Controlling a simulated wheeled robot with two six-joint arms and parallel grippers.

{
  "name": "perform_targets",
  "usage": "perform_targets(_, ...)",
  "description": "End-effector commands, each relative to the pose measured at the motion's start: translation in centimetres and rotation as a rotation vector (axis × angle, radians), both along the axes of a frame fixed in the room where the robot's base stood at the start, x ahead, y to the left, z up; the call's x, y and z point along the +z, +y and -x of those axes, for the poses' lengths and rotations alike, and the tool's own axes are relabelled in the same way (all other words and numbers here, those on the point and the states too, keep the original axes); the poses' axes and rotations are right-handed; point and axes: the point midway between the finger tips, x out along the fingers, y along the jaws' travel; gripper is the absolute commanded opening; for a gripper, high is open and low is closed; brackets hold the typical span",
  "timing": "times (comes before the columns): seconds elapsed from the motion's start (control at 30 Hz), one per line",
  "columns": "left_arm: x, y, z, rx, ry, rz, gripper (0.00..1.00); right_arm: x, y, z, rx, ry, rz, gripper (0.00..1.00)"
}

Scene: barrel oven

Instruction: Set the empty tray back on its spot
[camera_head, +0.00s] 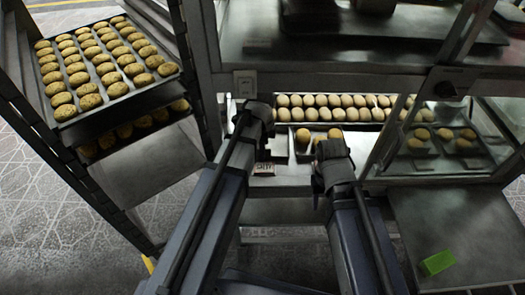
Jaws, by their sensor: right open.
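A bare grey tray or shelf panel (150,168) sits in the rack at the left, below two trays of rolls; I cannot tell which it is. A dark tray (279,148) with a few rolls lies at the oven front, between my two arms and partly hidden by them. My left gripper (262,152) is at this tray's left side, above a small label card; its jaws are too dark to read. My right gripper (317,183) is open at the tray's right side, and contact cannot be made out.
A full tray of rolls (350,112) lies deeper in the oven. The rack (188,75) stands close on the left, with a loaded tray (112,72) on top. At right are a glass panel with rolls behind it and a grey table (445,220) holding a green block (437,263).

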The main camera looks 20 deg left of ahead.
Motion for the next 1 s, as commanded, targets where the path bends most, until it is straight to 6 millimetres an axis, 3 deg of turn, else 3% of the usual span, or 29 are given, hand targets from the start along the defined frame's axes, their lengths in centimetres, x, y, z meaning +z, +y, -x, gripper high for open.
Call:
perform_targets(0.47,1.0,0.0,0.1,0.0,0.003,0.001,0.39,1.0,0.0,0.0,0.0,0.0,0.0,0.5)
perform_targets(1.0,7.4,0.0,0.0,0.0,0.001,0.0,0.39,7.4,0.0,0.0,0.0,0.0,0.0,0.5)
